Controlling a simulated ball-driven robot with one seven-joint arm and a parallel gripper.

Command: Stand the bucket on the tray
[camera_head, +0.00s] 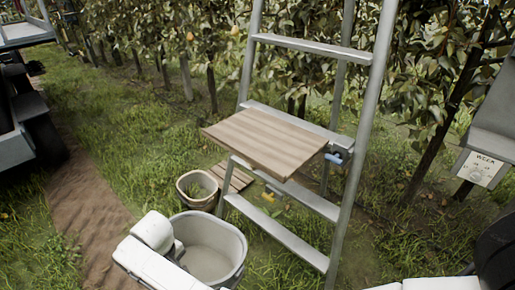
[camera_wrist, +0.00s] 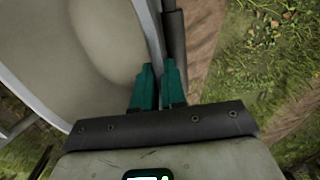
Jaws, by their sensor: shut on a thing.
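The bucket (camera_head: 238,240) is pale grey and open at the top, low in the head view, left of the ladder. It looks empty. In the wrist view its inside (camera_wrist: 95,45) fills the upper left. My gripper (camera_wrist: 158,88) has teal fingers shut on the bucket's rim, one on each side of the wall. In the head view my white arm covers the bucket's left side and the fingers are hidden. The tray (camera_head: 262,138) is a flat wooden board fixed across the ladder, bare, above and right of the bucket. I cannot tell whether the bucket clears the ground.
A metal stepladder (camera_head: 365,130) holds the tray, with a blue clamp (camera_head: 338,157) at its right edge. A smaller beige pot (camera_head: 197,200) and wooden slats (camera_head: 236,178) are on the grass behind the bucket. A cart (camera_head: 25,125) stands left; pear trees line the back.

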